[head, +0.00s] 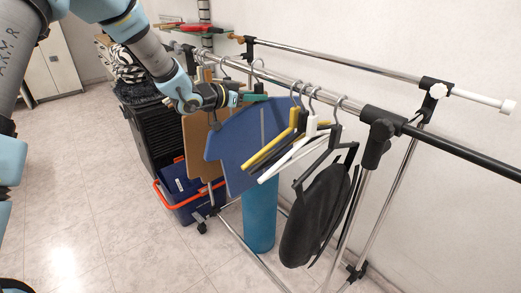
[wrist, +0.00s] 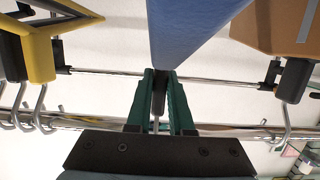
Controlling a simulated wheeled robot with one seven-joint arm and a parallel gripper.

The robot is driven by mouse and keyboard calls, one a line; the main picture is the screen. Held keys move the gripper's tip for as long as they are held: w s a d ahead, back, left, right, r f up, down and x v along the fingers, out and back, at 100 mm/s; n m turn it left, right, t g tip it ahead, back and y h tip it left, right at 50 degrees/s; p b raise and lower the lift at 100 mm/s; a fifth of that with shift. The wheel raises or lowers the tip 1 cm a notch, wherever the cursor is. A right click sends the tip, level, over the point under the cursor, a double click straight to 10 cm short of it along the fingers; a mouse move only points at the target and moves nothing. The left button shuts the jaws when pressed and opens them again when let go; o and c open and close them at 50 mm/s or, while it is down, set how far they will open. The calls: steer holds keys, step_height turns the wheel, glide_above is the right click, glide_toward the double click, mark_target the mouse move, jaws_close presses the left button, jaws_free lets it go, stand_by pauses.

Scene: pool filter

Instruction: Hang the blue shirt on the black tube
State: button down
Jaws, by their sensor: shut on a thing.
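The blue shirt (head: 232,150) hangs stiffly below its hanger in the middle of the head view. Its lower part fills the top centre of the wrist view (wrist: 185,28). My gripper (head: 243,97) is at the top of the shirt, and its green fingers (wrist: 160,98) are shut on the dark neck of the shirt's hanger. The hook is close to the chrome rail (wrist: 235,130); I cannot tell whether it rests on it. The black tube (head: 470,156) extends from the rail's black joint at the right of the head view, with nothing hanging on it.
Yellow (head: 290,132), white (head: 310,135) and black (head: 327,160) hangers hang right of the shirt, the last with a dark item (head: 315,215). A brown shirt (head: 197,150) hangs to the left. A thinner upper rail (head: 340,60) runs behind. A blue cylinder (head: 260,215) stands below.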

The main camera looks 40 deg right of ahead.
steer(key=shift+a+r, duration=0.2)
steer(key=shift+r, duration=0.45)
steer(key=shift+a, duration=0.15)
steer(key=f+p+v, duration=0.1)
steer(key=f+v, duration=0.1)
steer(key=v, duration=0.9)
steer(key=a+f+p+v, duration=0.1)
steer(key=f+v, duration=0.2)
steer(key=v, duration=0.9)
steer(key=shift+a+f+p, duration=0.3)
steer(key=shift+f+p, duration=0.05)
steer(key=shift+p, duration=0.05)
steer(key=shift+w, duration=0.1)
